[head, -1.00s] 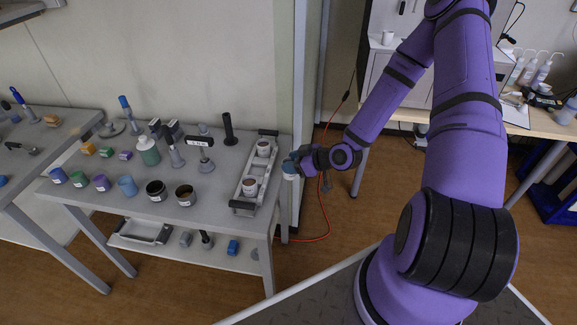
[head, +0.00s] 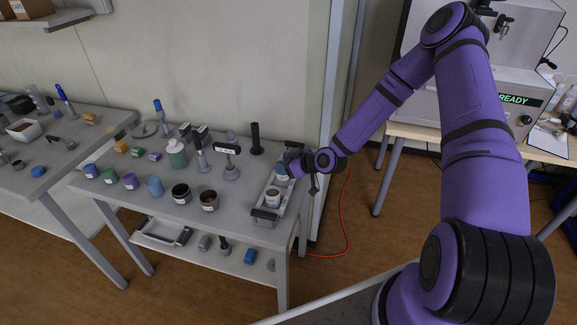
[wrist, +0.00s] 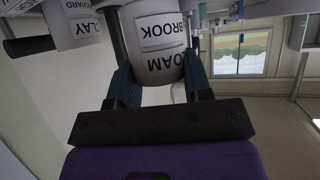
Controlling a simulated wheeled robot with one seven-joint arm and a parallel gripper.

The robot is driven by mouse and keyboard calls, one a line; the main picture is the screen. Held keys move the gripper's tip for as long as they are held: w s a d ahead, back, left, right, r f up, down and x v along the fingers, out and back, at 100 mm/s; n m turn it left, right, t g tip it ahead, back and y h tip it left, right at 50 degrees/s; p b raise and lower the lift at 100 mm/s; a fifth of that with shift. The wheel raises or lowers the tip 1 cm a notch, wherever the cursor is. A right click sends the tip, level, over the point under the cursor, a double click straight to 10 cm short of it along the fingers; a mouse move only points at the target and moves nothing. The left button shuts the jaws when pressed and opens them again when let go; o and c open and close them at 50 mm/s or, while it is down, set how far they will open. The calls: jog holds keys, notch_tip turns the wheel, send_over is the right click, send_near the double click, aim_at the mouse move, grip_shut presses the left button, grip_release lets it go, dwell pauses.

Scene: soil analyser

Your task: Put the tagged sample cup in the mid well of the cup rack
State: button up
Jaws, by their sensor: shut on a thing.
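A long grey cup rack (head: 265,217) with dark end handles lies along the right end of the grey bench. A white cup with dark contents (head: 272,196) sits in its near well. My gripper (head: 288,171) is over the middle to far part of the rack, shut on the tagged sample cup (head: 281,173). In the wrist view the held cup (wrist: 155,50) is white, with a tag reading BROOK and LOAM, upside down in the picture. Another cup, tagged ORCHARD CLAY (wrist: 72,22), shows beside it. The mid well and the cup's base are hidden, so I cannot tell whether it is seated.
Two dark open jars (head: 209,200), a blue cup (head: 155,187), a green bottle (head: 177,154) and several coloured blocks stand left of the rack. A black upright post (head: 256,138) and a labelled stand (head: 230,160) are close behind. A wall post is right of the rack.

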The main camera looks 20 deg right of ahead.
jog(key=shift+w+a, duration=0.25)
jog(key=shift+w, duration=0.05)
jog(key=shift+f, duration=1.8)
jog(key=shift+f, duration=0.1)
jog(key=o, duration=1)
jog(key=shift+c, duration=0.2)
